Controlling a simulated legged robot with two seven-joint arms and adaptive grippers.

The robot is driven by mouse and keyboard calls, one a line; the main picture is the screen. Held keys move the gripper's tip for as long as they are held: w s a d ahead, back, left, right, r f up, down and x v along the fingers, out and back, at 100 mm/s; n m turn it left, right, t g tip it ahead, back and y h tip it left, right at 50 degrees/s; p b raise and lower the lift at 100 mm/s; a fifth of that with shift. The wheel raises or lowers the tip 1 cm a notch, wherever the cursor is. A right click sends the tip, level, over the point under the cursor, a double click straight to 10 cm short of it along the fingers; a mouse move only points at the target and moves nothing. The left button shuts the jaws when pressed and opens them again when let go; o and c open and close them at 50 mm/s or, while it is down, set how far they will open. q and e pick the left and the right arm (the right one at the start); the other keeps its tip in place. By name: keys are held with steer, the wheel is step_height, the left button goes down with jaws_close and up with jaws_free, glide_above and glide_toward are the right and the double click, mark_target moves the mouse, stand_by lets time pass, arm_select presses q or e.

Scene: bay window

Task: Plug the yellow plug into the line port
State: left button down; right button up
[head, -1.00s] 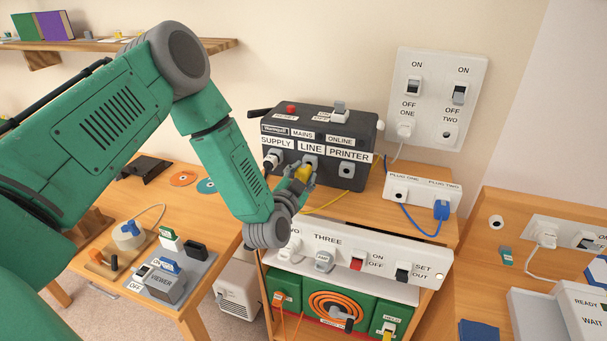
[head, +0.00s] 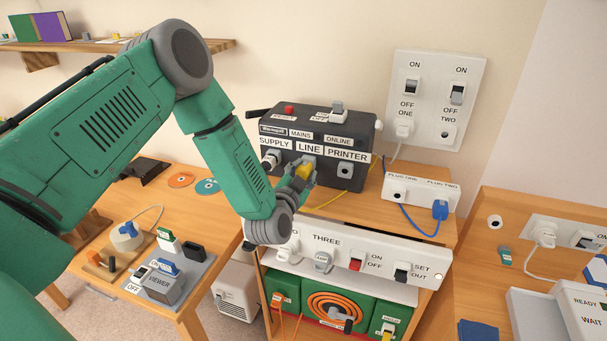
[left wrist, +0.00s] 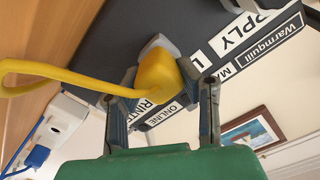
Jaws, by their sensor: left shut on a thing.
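My left gripper (head: 299,180) is shut on the yellow plug (head: 304,172), in front of the dark box (head: 277,133). In the left wrist view the plug (left wrist: 158,74) sits between the two fingers (left wrist: 162,96), with its yellow cord running off to the left. The line port (head: 309,160) is a grey socket under the LINE label, partly hidden by plug and gripper. The plug's front meets the grey port (left wrist: 158,44) in the left wrist view. I cannot tell how deep it sits. My right gripper is not in view.
A supply plug (head: 270,160) is close on the left of the line port, and the printer port (head: 345,171) is on the right. The white THREE panel (head: 345,252) lies just below my gripper. A white plug strip (head: 421,193) stands right of the box.

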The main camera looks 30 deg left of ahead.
arm_select(q)
steer(key=shift+w, duration=0.45)
steer(key=c, duration=1.1)
jaws_free()
steer(key=shift+o, duration=0.2)
steer(key=shift+s, duration=0.45)
steer(key=v, duration=1.1)
